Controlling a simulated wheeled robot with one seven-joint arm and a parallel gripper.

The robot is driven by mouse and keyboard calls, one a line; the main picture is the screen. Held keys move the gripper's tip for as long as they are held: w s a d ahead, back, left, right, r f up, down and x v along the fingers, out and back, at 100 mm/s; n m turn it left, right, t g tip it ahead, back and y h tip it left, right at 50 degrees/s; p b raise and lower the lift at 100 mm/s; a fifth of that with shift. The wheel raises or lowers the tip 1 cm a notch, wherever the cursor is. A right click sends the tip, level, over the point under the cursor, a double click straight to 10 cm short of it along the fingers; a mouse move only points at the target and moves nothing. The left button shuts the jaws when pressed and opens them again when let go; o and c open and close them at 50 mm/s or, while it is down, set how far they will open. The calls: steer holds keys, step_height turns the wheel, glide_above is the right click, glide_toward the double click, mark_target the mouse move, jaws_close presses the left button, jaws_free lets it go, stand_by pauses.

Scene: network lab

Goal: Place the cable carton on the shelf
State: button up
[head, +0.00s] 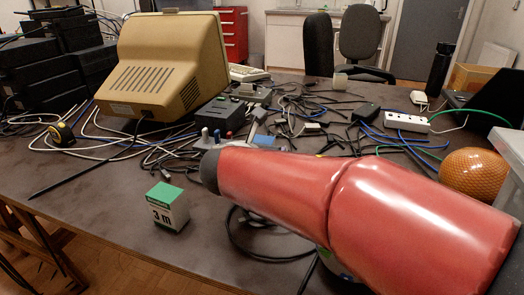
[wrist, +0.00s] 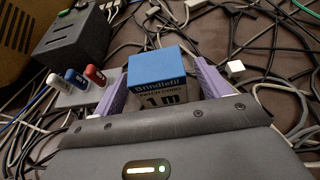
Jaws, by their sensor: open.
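A small carton with a blue top (wrist: 158,63) and a dark front marked "1 m" stands in the wrist view between the two purple fingers of my gripper (wrist: 160,78). The fingers are open, one on each side of it; I cannot tell whether they touch it. In the head view, a blue patch (head: 264,140) beyond my red arm appears to be this carton; the arm hides most of my gripper there. Another carton, white with a green top and marked "3 m" (head: 167,208), stands apart on the near part of the table. I cannot make out the shelf.
The dark table (head: 110,190) is strewn with cables. A beige monitor (head: 165,70), a tape measure (head: 61,133), a white power strip (head: 407,122) and an orange ball (head: 474,173) stand around. Red, blue and white pegs (wrist: 74,77) rise left of the blue-topped carton. The table's front left is clear.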

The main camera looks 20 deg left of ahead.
steer(key=shift+x, duration=1.45)
steer(key=shift+r, duration=0.15)
steer(key=c, duration=1.2)
